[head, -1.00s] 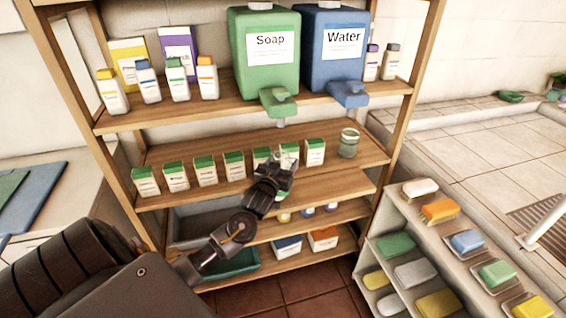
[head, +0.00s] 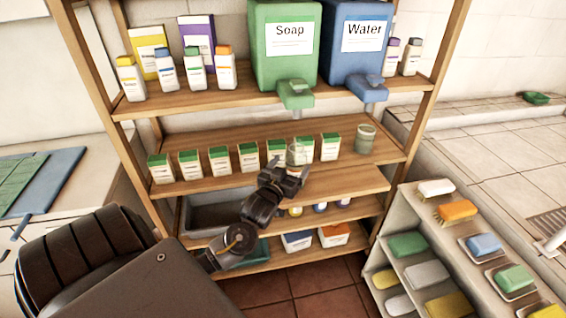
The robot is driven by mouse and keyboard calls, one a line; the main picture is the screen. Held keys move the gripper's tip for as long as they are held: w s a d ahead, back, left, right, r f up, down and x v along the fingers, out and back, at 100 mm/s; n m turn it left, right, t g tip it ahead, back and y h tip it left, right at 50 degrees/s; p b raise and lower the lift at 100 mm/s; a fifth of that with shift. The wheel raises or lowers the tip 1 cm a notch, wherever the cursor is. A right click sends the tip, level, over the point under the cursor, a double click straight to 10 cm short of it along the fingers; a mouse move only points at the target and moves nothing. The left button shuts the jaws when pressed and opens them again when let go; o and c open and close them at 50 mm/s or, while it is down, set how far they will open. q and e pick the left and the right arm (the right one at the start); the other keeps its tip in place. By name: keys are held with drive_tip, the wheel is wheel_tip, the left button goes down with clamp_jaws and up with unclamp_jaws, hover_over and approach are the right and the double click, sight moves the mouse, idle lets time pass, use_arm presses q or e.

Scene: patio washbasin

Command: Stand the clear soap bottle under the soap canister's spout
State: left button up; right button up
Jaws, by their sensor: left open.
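A clear bottle (head: 298,154), faint and see-through, stands upright on the middle shelf in front of the row of boxes. In the picture it is below the spout (head: 296,96) of the green soap canister (head: 285,62); I cannot tell whether it is exactly under it in depth. My left gripper (head: 287,175) is open, just in front of and below the bottle, with its fingers apart and nothing seen between them. The bottle's base is partly hidden by the fingers. My right gripper is not in view.
Several green-topped boxes (head: 219,160) line the middle shelf, close beside the bottle. A green glass jar (head: 365,139) stands to the right. The blue water canister (head: 356,52) is beside the soap canister. A rack of sponges and brushes (head: 407,200) stands at the lower right.

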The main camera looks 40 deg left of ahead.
use_arm(q)
drive_tip(key=v, duration=0.5)
drive_tip(key=shift+s+d+b, duration=0.1)
drive_tip(key=shift+s+b, duration=0.2)
drive_tip(key=d+f+m+g+h, duration=0.2)
drive_tip(key=d+f, duration=0.2)
drive_tip(key=f, duration=0.6)
drive_tip(key=d+f+m+g+h, duration=0.15)
drive_tip(key=d+f, duration=0.25)
drive_tip(key=f, duration=0.6)
drive_tip(key=s+d+f+g+h, duration=0.15)
drive_tip(key=s+f, duration=0.25)
drive_tip(key=f, duration=0.4)
drive_tip(key=s+d+f+g, duration=0.15)
drive_tip(key=s+f, duration=0.25)
drive_tip(key=f, duration=0.4)
drive_tip(key=s+d+f+m+g, duration=0.15)
drive_tip(key=s+f+g, duration=0.25)
drive_tip(key=s+f, duration=0.9)
drive_tip(key=s+d+f+g, duration=0.1)
drive_tip(key=s+f, duration=0.4)
drive_tip(key=s, duration=0.5)
drive_tip(key=s+d+f+g, duration=0.1)
drive_tip(key=s+f+g, duration=0.3)
drive_tip(key=s, duration=0.7)
drive_tip(key=shift+s+f+m+g+h, duration=0.3)
drive_tip(key=shift+f+m+g, duration=0.1)
drive_tip(key=shift+f, duration=0.35)
